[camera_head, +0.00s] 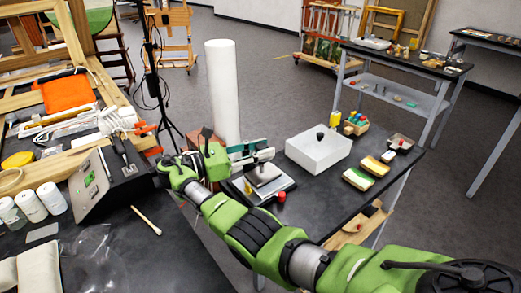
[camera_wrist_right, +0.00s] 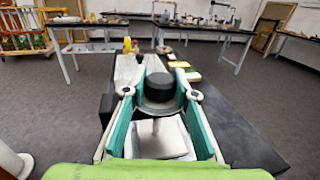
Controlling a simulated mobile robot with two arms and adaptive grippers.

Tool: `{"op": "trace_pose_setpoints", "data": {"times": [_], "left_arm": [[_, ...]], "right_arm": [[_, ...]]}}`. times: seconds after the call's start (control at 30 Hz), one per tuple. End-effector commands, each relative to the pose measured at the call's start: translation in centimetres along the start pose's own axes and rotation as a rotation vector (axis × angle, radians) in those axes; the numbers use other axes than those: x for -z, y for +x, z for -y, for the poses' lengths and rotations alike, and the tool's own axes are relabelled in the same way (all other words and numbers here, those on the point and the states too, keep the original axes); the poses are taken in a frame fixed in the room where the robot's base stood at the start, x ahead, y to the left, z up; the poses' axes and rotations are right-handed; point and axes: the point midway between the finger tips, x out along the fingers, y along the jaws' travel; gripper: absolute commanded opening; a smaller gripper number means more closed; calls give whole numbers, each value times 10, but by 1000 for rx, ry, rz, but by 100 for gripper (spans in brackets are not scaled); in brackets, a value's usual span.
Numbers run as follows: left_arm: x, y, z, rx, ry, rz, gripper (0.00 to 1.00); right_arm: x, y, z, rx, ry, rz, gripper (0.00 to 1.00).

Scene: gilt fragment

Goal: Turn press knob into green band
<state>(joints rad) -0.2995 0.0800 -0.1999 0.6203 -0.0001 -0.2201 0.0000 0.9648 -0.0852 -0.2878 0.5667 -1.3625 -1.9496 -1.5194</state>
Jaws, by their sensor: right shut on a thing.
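My right gripper (camera_head: 250,152) reaches over the small press (camera_head: 268,186) on the dark bench, its teal-lined fingers pointing away from the wrist. In the right wrist view, the gripper (camera_wrist_right: 161,92) has its fingers on both sides of a round black press knob (camera_wrist_right: 160,86) and is shut on it. The knob sits on a grey disc and stem above a pale plate (camera_wrist_right: 160,138). In the head view the knob is mostly hidden by the fingers. I cannot make out a green band on the press. My left gripper is not in view.
A red-topped item (camera_head: 281,197) is close to the press. A tall white roll (camera_head: 222,90) stands behind.

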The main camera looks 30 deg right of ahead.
Motion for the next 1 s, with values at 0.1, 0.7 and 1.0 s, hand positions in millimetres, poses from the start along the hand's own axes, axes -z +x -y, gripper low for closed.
{"op": "trace_pose_setpoints", "data": {"times": [0.1, 0.7, 1.0], "left_arm": [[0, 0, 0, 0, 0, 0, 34], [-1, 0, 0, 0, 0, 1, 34], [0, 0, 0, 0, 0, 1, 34]], "right_arm": [[-2, 1, -1, 0, 3, 3, 44], [-27, 1, -1, -1, 8, 2, 44], [-84, 2, -1, 0, 7, 2, 44]]}}
